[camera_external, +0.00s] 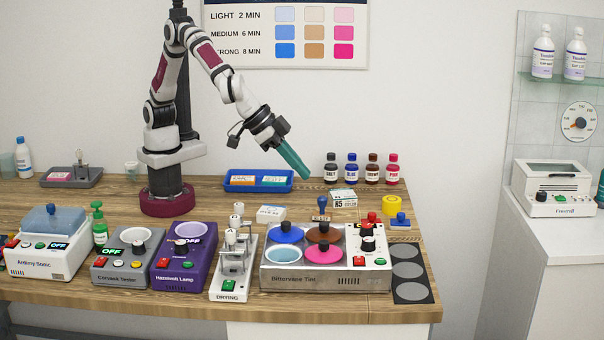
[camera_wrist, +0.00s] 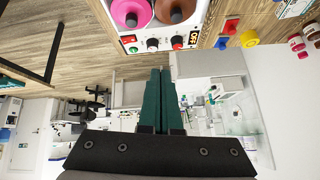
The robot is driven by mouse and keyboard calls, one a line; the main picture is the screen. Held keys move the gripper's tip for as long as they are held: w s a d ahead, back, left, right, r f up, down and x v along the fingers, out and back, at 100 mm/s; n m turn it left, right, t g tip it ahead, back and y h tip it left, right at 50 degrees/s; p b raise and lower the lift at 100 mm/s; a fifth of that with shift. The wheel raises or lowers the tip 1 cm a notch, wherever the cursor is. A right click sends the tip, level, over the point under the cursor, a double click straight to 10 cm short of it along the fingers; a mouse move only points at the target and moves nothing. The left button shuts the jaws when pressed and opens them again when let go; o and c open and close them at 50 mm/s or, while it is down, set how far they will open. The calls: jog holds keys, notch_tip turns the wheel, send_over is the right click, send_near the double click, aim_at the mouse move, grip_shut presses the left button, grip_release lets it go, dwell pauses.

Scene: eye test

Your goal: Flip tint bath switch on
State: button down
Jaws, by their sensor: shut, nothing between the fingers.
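The wrist view shows this panel with the red control (camera_wrist: 177,43) beside a small display reading OFF (camera_wrist: 194,38). I cannot tell which control is the switch. My gripper (camera_external: 305,174), with long green fingers, is shut and empty. It is in the air above and behind the bath; its fingers (camera_wrist: 160,72) also show in the wrist view.
A wooden stamp (camera_external: 321,208), a small box (camera_external: 344,198), blue and yellow items (camera_external: 392,207) and several bottles (camera_external: 361,168) stand behind the bath. A drying stand (camera_external: 230,284) and a purple lamp unit (camera_external: 182,270) are to its left. The air above the bath is clear.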

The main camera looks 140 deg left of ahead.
jog(key=w+d+f+n+t, duration=0.1)
jog(key=w+f, duration=0.3)
jog(key=w, duration=0.4)
jog(key=shift+w+d+n+t, duration=0.4)
jog(key=shift+d+n, duration=0.25)
jog(key=shift+n, duration=0.25)
jog(key=shift+f, duration=0.1)
send_near(364, 261)
jog(key=w+a, duration=0.2)
jog(key=shift+w+a+r, duration=0.2)
jog(key=shift+w+a, duration=0.1)
jog(key=shift+w, duration=0.05)
jog(key=f, duration=0.3)
jog(key=shift+w+f, duration=0.3)
jog(key=shift+w, duration=0.05)
jog(key=shift+f, duration=0.4)
jog(key=shift+w+f, duration=0.1)
